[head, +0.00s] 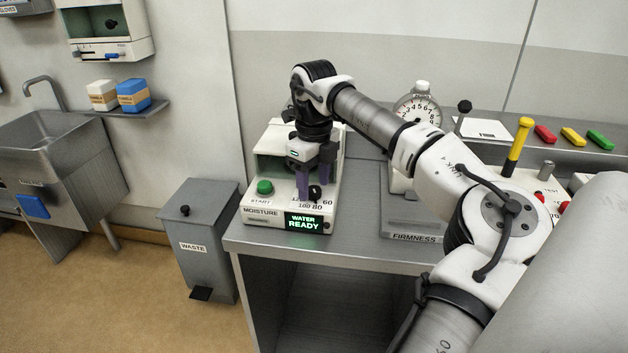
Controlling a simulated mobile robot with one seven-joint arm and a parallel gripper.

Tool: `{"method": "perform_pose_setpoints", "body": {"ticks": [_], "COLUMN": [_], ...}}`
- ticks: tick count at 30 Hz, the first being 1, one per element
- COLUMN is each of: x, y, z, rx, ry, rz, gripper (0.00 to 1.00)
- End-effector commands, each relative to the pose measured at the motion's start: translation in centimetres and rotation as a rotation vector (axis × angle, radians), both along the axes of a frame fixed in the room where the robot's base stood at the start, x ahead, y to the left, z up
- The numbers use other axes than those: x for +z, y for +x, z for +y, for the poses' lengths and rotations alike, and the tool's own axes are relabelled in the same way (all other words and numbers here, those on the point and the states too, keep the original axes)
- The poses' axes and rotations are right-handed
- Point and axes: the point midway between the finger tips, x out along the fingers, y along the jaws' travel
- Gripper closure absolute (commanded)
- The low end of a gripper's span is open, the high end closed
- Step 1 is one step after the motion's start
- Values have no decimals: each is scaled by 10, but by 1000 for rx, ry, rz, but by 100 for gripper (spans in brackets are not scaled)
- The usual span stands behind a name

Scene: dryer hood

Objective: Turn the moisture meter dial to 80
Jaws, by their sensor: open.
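The moisture meter (262,214) is a cream box at the left end of the steel bench. It has a green START button (265,187), and its lit display (303,223) reads "WATER READY". A small black dial (316,193) sits at the right of its top face, with printed numbers around it, partly hidden. My gripper (313,188) points down over the dial, its two purple fingers apart, one to each side of it in this view. I cannot tell whether they touch the dial, nor which number it points to.
The firmness gauge (418,108) stands right of the meter, behind my arm. Red, yellow and green blocks (573,136) lie on the back shelf at right. A waste bin (205,244) stands left of the bench. The bench is clear between meter and firmness stand.

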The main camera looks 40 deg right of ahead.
Motion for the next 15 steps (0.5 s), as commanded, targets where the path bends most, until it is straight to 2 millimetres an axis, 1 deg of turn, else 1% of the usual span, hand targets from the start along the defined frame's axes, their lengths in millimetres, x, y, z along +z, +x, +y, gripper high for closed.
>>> {"method": "perform_pose_setpoints", "body": {"ticks": [1,5,8,15], "x": [9,28,47,94], "y": [0,0,0,0], "z": [0,0,0,0], "rx": [0,0,1,0], "ry": [-1,-1,-1,-1], "rz": [0,0,0,-1], "gripper": [48,48,48,48]}}
